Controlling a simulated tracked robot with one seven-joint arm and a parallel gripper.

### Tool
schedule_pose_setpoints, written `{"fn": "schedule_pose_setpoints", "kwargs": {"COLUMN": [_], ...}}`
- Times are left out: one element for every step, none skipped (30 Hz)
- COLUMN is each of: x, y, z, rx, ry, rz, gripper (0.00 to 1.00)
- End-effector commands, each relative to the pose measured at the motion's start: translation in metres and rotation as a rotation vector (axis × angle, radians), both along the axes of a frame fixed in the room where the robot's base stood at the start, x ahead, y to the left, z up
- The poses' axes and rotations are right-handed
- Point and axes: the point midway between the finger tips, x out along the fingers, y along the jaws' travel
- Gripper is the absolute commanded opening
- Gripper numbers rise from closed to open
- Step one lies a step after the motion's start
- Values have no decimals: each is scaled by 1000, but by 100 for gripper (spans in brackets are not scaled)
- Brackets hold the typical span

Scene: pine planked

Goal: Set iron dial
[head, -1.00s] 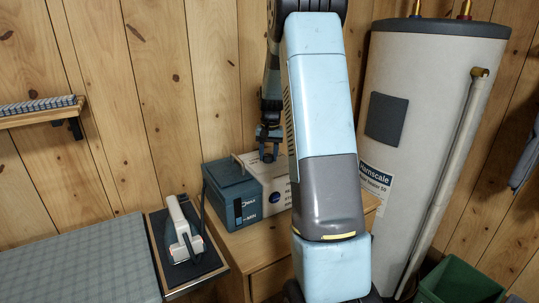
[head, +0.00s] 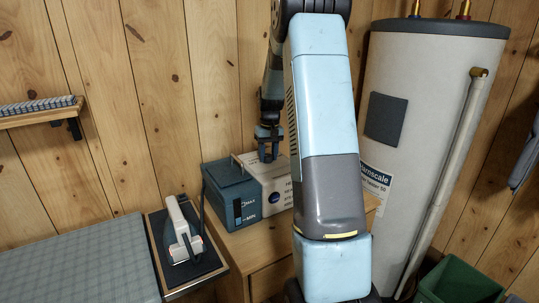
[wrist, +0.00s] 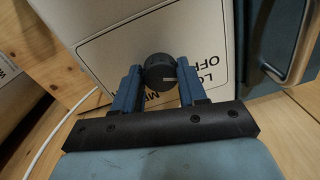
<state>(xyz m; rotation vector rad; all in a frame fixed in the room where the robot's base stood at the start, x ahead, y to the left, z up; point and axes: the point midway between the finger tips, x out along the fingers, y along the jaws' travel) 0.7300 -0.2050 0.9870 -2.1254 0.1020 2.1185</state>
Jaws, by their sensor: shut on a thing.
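The dial (wrist: 160,72) is a dark round knob with a pale pointer line, on a white panel (wrist: 105,50) with printed words, among them "LO" and "OFF". In the wrist view my gripper (wrist: 158,82) has one blue finger on each side of the dial and is shut on it. In the head view my gripper (head: 268,152) is at the white part of the blue and white iron station (head: 232,190), and the dial cannot be made out. The iron (head: 182,232) rests on a dark pad at the left, apart from my gripper.
The station stands on a wooden cabinet (head: 262,240). A grey ironing board (head: 85,262) is at the left. A tall water heater (head: 425,110) stands at the right, with a green bin (head: 460,283) in front. A wall shelf (head: 40,117) is at the upper left.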

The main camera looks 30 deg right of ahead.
Motion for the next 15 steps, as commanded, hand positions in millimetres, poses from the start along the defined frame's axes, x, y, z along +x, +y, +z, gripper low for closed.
{"fn": "schedule_pose_setpoints", "kwargs": {"x": [-1, -1, -1, -1, -1, -1, -1, -1, -1, -1, -1, 0, 0, 0, 0], "y": [1, 1, 1, 1, 1, 1, 1, 1, 1, 1, 1, 1, 1, 1, 1], "z": [-1, -1, -1, -1, -1, -1, -1, -1, -1, -1, -1, 0, 0, 0, 0], "rx": [1, 1, 1, 1, 1, 1, 1, 1, 0, 0, 0, 0, 0, 0, 0], "ry": [3, 3, 3, 3, 3, 3, 3, 3, 3, 2, 2, 2, 2, 2, 2], "rz": [1, 1, 1, 1, 1, 1, 1, 1, 1, 0, 0, 0, 0, 0, 0], "gripper": [11, 11, 11, 11, 11, 44, 47, 50, 54, 57, 60, 63, 66, 67, 67]}}
